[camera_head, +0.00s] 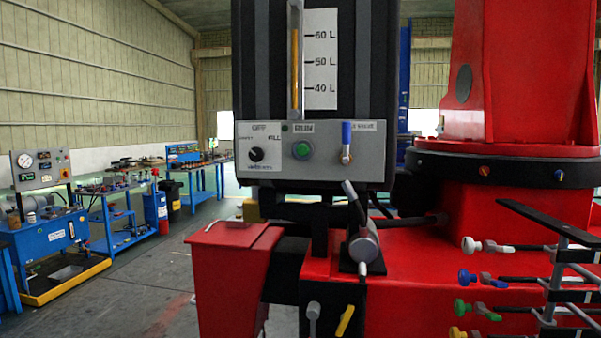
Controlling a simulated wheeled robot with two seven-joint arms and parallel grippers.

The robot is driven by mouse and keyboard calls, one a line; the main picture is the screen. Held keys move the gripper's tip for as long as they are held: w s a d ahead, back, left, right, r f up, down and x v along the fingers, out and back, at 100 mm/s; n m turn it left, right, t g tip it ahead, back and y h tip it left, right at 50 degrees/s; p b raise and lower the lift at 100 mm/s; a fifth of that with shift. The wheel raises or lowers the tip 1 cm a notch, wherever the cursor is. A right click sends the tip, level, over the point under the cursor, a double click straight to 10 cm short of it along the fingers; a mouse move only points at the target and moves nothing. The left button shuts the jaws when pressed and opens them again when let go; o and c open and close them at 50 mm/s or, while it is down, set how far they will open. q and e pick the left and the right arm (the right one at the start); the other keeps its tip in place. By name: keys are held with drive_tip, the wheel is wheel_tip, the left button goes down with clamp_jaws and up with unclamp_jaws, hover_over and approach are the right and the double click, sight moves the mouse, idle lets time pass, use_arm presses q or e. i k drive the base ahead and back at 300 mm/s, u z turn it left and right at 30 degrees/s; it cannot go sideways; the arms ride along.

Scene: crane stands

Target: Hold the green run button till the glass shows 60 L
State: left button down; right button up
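The round green run button (302,150) sits in the middle of a grey control panel (330,168), under a small label. No gripper touches it. The upright sight glass (295,70) is above it, beside a white scale (321,75) marked 40 L, 50 L and 60 L. Amber fluid fills much of the glass. Its top appears about level with the 60 L mark or slightly above; the exact reading is hard to tell. A black selector knob (256,155) is left of the button; its setting is unclear. Neither of my grippers is in view.
A blue-handled valve (347,141) is right of the button. A grey cylinder with a lever (363,245) stands below the panel. Several coloured-knob levers (467,276) stick out at lower right. Blue workbenches (110,215) stand left, with open floor between.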

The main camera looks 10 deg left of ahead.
sight(302, 149)
drive_tip(key=k, duration=1)
drive_tip(key=u, duration=1.5)
drive_tip(key=i, duration=0.95)
drive_tip(key=z, duration=2.05)
